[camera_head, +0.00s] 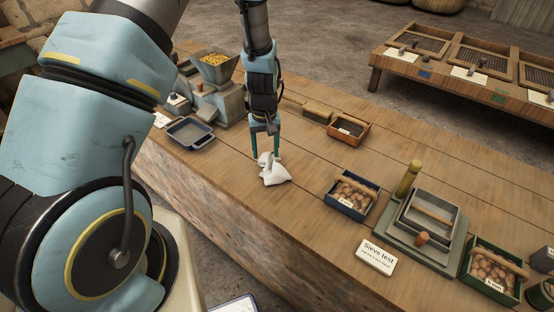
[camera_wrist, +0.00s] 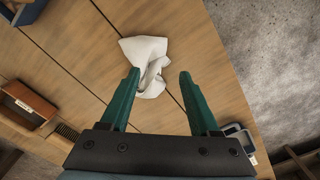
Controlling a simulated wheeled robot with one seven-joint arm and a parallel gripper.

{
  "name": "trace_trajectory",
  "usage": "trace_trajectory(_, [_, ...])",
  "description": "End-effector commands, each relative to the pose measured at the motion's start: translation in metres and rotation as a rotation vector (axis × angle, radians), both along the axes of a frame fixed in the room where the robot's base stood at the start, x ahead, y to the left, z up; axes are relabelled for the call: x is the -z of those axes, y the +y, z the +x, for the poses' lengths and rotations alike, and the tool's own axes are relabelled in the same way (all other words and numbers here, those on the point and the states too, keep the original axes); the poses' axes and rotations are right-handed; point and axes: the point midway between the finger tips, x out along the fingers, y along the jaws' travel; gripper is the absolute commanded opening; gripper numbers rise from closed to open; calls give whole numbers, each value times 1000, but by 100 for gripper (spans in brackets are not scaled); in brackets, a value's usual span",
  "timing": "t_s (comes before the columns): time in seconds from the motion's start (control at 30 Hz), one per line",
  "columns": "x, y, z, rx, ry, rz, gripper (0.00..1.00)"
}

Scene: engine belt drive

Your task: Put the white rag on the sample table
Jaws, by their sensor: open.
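The white rag (camera_head: 274,175) lies crumpled on the wooden table (camera_head: 235,185), close to its front edge, in the head view. It also shows in the wrist view (camera_wrist: 146,62), just beyond and partly between the fingertips. My gripper (camera_head: 266,157) is directly above the rag, pointing down, with its green fingers apart. In the wrist view my gripper (camera_wrist: 159,75) is open with nothing between its fingers except a view of the rag and table. Whether a fingertip touches the rag I cannot tell. No surface in view is labelled as the sample table.
A blue-grey tray (camera_head: 190,133) and a grinder with yellow grains (camera_head: 216,68) stand left. A red box (camera_head: 348,130), a blue box of brown lumps (camera_head: 352,194), and sieve trays (camera_head: 424,225) stand right. A second table with framed screens (camera_head: 465,78) stands across the floor.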

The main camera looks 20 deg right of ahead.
Motion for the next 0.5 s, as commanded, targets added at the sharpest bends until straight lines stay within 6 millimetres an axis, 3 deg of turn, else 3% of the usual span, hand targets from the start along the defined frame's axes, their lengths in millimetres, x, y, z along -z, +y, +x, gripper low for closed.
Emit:
trace_trajectory(0.07, [0, 0, -1, 0, 1, 1, 60])
trace_trajectory(0.27, [3, -6, 10, 0, -2, -1, 38])
trace_trajectory(0.5, [6, -30, 47, 0, -1, -1, 11])
